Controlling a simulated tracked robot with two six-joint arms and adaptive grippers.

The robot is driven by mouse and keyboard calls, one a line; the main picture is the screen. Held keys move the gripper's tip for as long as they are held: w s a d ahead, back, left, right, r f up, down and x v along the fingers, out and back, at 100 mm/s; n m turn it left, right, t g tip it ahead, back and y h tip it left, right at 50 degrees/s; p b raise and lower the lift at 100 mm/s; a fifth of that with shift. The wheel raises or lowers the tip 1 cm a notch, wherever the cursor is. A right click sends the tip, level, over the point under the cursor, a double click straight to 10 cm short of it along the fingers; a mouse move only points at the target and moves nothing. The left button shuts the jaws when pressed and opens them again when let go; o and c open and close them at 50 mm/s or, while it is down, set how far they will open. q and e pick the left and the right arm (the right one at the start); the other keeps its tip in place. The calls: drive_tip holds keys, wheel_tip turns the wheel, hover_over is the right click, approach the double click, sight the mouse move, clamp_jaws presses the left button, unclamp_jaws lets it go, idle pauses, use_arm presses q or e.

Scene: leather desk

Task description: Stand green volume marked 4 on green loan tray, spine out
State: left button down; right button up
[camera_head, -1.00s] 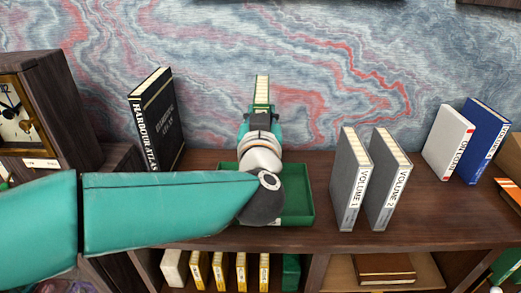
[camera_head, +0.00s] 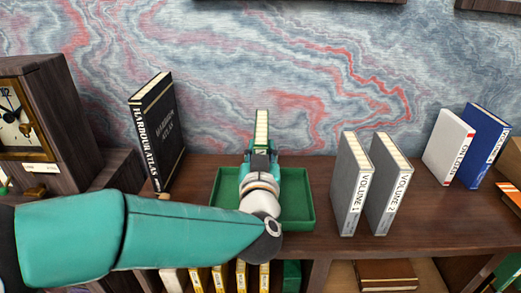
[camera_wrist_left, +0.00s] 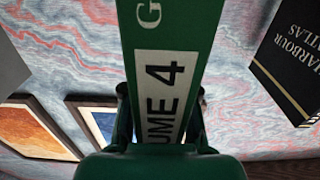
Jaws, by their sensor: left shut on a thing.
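The green volume marked 4 (camera_wrist_left: 172,75) fills the middle of the left wrist view, its spine label facing that camera. In the head view its pale page edge (camera_head: 262,126) shows upright above my gripper. My left gripper (camera_head: 260,160) is shut on the book and holds it over the green loan tray (camera_head: 304,205). My wrist covers the middle of the tray, so I cannot tell whether the book's bottom touches it. My right gripper is not in view.
Grey Volume 1 (camera_head: 350,185) and Volume 2 (camera_head: 389,185) stand right of the tray. The black Harbour Atlas (camera_head: 157,135) stands to the left, beside a wooden clock (camera_head: 20,115). White (camera_head: 449,145) and blue (camera_head: 485,145) books stand far right.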

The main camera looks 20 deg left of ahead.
use_arm(q)
drive_tip(key=c, duration=0.9)
unclamp_jaws()
drive_tip(key=b+v, duration=0.1)
drive_tip(key=v, duration=1.1)
drive_tip(key=shift+s+r+b, duration=0.1)
drive_tip(key=shift+b, duration=0.3)
